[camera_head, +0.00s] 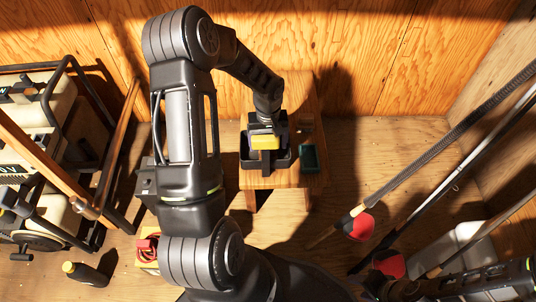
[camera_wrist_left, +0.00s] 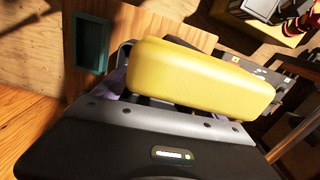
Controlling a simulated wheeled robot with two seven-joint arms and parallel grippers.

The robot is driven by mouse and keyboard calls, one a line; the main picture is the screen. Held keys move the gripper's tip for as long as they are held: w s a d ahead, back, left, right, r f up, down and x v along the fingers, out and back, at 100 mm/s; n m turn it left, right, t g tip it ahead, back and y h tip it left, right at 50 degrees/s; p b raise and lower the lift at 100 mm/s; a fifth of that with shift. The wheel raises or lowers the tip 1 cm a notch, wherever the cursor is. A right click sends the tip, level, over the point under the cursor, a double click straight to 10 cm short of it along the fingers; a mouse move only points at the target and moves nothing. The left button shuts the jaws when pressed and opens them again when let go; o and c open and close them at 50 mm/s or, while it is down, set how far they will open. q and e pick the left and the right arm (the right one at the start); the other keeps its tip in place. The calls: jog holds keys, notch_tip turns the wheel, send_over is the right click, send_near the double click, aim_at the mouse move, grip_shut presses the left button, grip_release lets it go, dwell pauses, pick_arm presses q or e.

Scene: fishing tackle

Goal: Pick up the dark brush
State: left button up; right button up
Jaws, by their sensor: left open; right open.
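My left gripper (camera_head: 266,152) hangs over the small wooden stool at the back middle. I take it as open; its fingertips are mostly hidden. Its black housing (camera_wrist_left: 165,150) fills the bottom of the left wrist view. A yellow block (camera_head: 265,142) lies right at the gripper and also spans the left wrist view (camera_wrist_left: 200,75); I cannot tell whether they touch. Dark tray-like sides (camera_head: 247,158) show around it. I cannot pick out the dark brush for certain; the arm and yellow block cover that spot. My right gripper (camera_head: 388,288) is low at the right, open, its fingers barely distinguishable.
A small green tray (camera_head: 309,158) sits on the stool (camera_head: 300,100), right of the left gripper. Fishing rods (camera_head: 440,145) and a red piece (camera_head: 361,227) stand at the right. A generator-like machine (camera_head: 40,120) is at the left.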

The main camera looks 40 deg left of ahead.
pick_arm(q)
notch_tip(320, 180, down, 5)
jog(key=shift+r+b, duration=0.1)
jog(key=shift+b, duration=0.65)
jog(key=shift+c, duration=0.3)
jog(key=c, duration=1.4)
jog(key=shift+r, duration=0.2)
jog(key=shift+c, duration=0.2)
notch_tip(320, 180, up, 28)
jog(key=p, duration=0.7)
jog(key=shift+f, duration=0.15)
